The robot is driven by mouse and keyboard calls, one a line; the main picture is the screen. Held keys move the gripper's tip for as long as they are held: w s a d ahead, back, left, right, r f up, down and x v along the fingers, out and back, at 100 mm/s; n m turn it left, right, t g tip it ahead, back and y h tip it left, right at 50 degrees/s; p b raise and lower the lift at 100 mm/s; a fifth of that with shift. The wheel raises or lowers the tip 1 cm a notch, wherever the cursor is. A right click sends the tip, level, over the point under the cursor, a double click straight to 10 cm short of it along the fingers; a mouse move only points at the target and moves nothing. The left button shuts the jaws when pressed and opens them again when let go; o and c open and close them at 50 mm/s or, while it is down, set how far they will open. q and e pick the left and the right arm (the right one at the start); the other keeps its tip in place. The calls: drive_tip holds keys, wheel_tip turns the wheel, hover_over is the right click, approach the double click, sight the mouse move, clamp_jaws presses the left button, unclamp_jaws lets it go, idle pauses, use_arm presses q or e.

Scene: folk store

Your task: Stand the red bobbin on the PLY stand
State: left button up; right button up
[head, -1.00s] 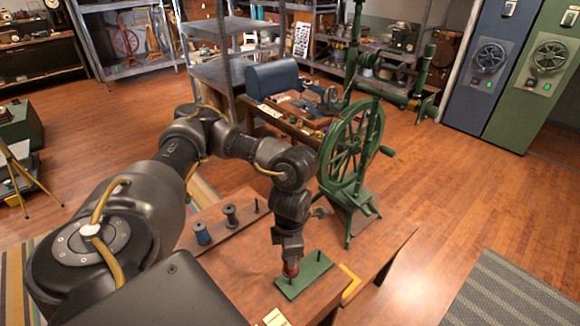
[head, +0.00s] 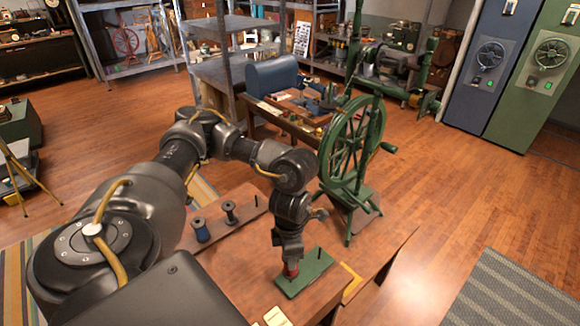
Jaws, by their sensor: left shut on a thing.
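The red bobbin (head: 291,270) is in my left gripper (head: 291,263), which comes down from above and is shut on it. The bobbin is upright over the left part of the green stand (head: 306,279), at its left peg. The gripper hides the bobbin's upper part, and I cannot tell whether its base touches the stand. A bare dark peg (head: 319,254) stands at the right part of the green stand. No PLY lettering is readable. My right gripper is not in view.
A wooden rack (head: 232,228) left of the stand holds a blue bobbin (head: 201,229), a dark bobbin (head: 230,212) and a bare peg (head: 256,201). A green spinning wheel (head: 352,147) stands close behind the stand. A pale card (head: 276,316) lies at the table's front.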

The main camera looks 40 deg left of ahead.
use_arm(q)
drive_tip(key=shift+f+b, duration=1.9)
drive_tip(key=shift+f, duration=0.55)
drive_tip(key=o, duration=0.9)
drive_tip(key=shift+r, duration=0.15)
wheel_tip(320, 180, up, 10)
drive_tip(key=shift+r+p, duration=0.25)
drive_tip(key=shift+p, duration=0.05)
drive_tip(key=shift+f, duration=0.1)
